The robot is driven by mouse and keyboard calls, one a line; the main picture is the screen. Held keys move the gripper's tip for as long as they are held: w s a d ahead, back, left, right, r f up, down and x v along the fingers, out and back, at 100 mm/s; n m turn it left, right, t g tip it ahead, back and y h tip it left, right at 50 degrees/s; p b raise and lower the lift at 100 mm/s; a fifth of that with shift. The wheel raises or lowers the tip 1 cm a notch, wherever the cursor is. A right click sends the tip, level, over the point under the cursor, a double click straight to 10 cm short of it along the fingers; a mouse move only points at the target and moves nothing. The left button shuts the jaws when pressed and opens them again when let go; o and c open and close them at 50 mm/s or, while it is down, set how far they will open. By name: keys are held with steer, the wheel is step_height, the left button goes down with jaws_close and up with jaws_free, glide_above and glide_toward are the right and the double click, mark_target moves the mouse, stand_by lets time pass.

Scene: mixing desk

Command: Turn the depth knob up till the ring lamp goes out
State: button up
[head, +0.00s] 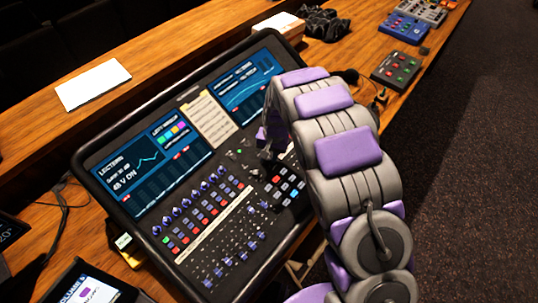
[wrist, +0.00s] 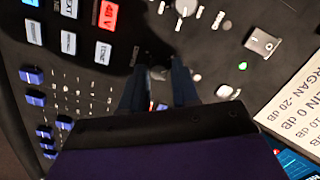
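The mixing desk (head: 262,222) is a dark slanted console with two blue screens. My gripper (head: 266,148) hangs over its upper right part, beside the paper sheet. In the wrist view, the two dark fingers of my gripper (wrist: 159,66) stand apart, with a small dark knob-like shape between them. Whether they touch it is too dark to tell. I cannot read a depth label, so I cannot tell which knob is the depth knob. A small green lamp (wrist: 243,65) glows to the right of the fingers. I cannot make out a ring lamp.
Lit buttons (wrist: 106,14) lie left of the fingers and blue fader caps (wrist: 35,98) further left. A toggle switch (wrist: 262,43) and a printed paper sheet (wrist: 295,115) lie to the right. On the wooden desk stand a blue box (head: 402,27) and a dark button box (head: 396,69).

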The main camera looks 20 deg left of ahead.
steer(key=o, duration=0.3)
steer(key=shift+f, duration=0.1)
step_height(320, 180, up, 17)
steer(key=w+d+p, duration=0.1)
steer(key=d, duration=0.1)
steer(key=shift+w+p, duration=0.15)
steer(key=shift+p, duration=0.25)
steer(key=shift+d, duration=0.1)
steer(key=s+d+r+m+b, duration=0.1)
steer(key=s+d+r, duration=0.25)
steer(key=d, duration=0.25)
steer(key=s+d+r+h, duration=0.1)
steer(key=s+d+r, duration=0.1)
steer(key=s+d, duration=0.3)
steer(key=s+d+r+m+b, duration=0.1)
steer(key=s+d+r, duration=0.15)
steer(key=d, duration=0.55)
steer(key=s+d+f, duration=0.1)
steer(key=s+d, duration=0.4)
steer(key=s, duration=0.7)
steer(key=s+d+f+g+b, duration=0.1)
steer(key=s+d, duration=0.4)
steer(key=s, duration=0.7)
steer(key=shift+a+f, duration=0.1)
